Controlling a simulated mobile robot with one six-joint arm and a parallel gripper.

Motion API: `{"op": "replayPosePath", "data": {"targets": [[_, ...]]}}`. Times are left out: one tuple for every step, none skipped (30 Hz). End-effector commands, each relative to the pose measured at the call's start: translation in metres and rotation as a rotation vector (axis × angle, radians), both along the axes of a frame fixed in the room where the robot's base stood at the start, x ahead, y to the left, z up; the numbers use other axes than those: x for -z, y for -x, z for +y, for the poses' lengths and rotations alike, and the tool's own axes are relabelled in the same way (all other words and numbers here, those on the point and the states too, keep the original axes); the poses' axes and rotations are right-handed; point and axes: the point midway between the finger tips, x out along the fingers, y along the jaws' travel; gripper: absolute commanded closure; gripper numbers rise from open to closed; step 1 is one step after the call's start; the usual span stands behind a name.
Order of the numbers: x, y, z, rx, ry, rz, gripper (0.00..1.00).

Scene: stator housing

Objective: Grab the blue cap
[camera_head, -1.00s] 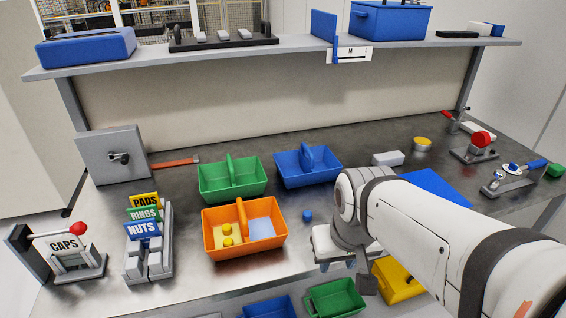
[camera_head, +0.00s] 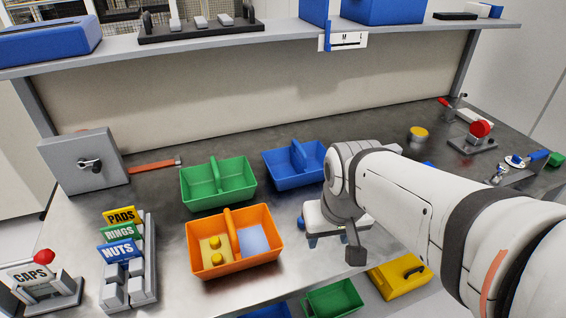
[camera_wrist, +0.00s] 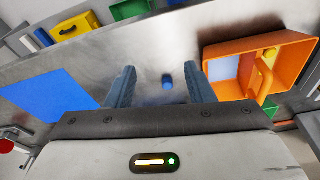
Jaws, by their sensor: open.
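The small blue cap (camera_wrist: 167,82) stands on the grey metal table. In the wrist view it shows between the two fingers of my gripper (camera_wrist: 163,76), with clear gaps on both sides. My gripper is open and empty. In the head view my gripper (camera_head: 328,240) points down just right of the cap, and a small part of the blue cap (camera_head: 301,222) shows at its left side. The height of the fingers above the cap is hard to tell.
An orange bin (camera_head: 236,262) with yellow parts stands just left of the cap. A green bin (camera_head: 219,196) and a blue bin (camera_head: 275,180) stand behind. A blue mat (camera_wrist: 52,96) lies on the other side. A caps dispenser (camera_head: 45,290) stands at the far left.

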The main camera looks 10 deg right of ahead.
Motion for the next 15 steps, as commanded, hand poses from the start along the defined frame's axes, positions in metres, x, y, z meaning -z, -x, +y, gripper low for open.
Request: {"op": "replayPosePath", "data": {"targets": [[-0.001, -0.007, 0.000, 0.004, -0.001, 0.011, 0.50], [-0.001, -0.012, 0.003, 0.011, -0.001, 0.018, 0.50], [-0.002, -0.021, 0.009, 0.021, -0.004, 0.030, 0.50], [-0.001, -0.029, 0.011, 0.025, -0.004, 0.040, 0.50], [0.000, -0.038, 0.012, 0.029, -0.005, 0.051, 0.50], [0.001, -0.050, 0.012, 0.036, -0.007, 0.065, 0.50], [0.003, -0.060, 0.013, 0.042, -0.007, 0.078, 0.50], [0.006, -0.070, 0.013, 0.048, -0.009, 0.090, 0.50], [0.009, -0.084, 0.014, 0.057, -0.009, 0.106, 0.50], [0.013, -0.093, 0.014, 0.062, -0.011, 0.117, 0.50], [0.017, -0.102, 0.014, 0.069, -0.011, 0.129, 0.50], [0.022, -0.114, 0.015, 0.077, -0.012, 0.144, 0.50], [0.026, -0.123, 0.015, 0.082, -0.013, 0.153, 0.50], [0.031, -0.131, 0.015, 0.088, -0.013, 0.162, 0.50], [0.037, -0.140, 0.016, 0.095, -0.014, 0.174, 0.50]]}}
